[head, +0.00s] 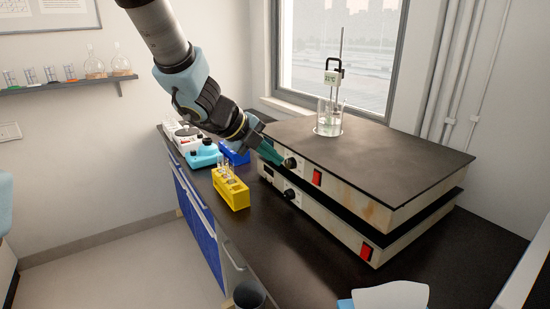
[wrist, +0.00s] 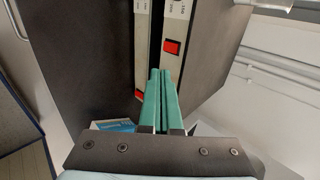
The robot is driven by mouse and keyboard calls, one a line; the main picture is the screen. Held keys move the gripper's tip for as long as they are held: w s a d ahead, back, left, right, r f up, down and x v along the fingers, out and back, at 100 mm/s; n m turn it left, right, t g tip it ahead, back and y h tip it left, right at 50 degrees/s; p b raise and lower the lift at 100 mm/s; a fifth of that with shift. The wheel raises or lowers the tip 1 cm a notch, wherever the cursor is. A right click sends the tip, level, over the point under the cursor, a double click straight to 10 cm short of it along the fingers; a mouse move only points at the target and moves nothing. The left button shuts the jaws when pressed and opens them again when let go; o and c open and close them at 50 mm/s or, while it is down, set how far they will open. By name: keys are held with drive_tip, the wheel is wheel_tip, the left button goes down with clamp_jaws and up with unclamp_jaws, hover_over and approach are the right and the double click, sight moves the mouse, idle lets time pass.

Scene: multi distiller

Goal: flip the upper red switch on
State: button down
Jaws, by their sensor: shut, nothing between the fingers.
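Two hot plates are stacked on the dark bench. The upper hot plate (head: 345,188) carries the upper red switch (head: 317,177) on its pale front, right of a round dark knob (head: 290,163). The lower hot plate (head: 325,222) has its own red switch (head: 366,252). My gripper (head: 280,161) has its teal fingers shut and empty, left of the upper switch and close to the knob; contact cannot be told. In the wrist view the fingertips (wrist: 160,72) lie between the upper switch (wrist: 172,47) and the lower switch (wrist: 139,95), covering part of the fronts.
A beaker (head: 329,118) with a thermometer stands on the upper plate. A yellow tube rack (head: 231,188), a blue rack (head: 236,152) and small devices (head: 203,155) stand left on the bench. White paper (head: 390,296) lies in front.

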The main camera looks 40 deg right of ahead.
sight(314, 184)
wheel_tip(314, 184, down, 6)
drive_tip(key=a+h+b, duration=0.3)
drive_tip(key=h+b, duration=0.1)
drive_tip(key=b, duration=0.5)
drive_tip(key=shift+w+d, duration=0.1)
drive_tip(key=p+x, duration=0.1)
drive_tip(key=x, duration=0.8)
drive_tip(key=r+p+x, duration=0.1)
drive_tip(key=x, duration=0.3)
drive_tip(key=shift+s+d+p, duration=0.2)
drive_tip(key=shift+d+p, duration=0.15)
drive_tip(key=shift+d, duration=0.25)
drive_tip(key=shift+f, duration=0.1)
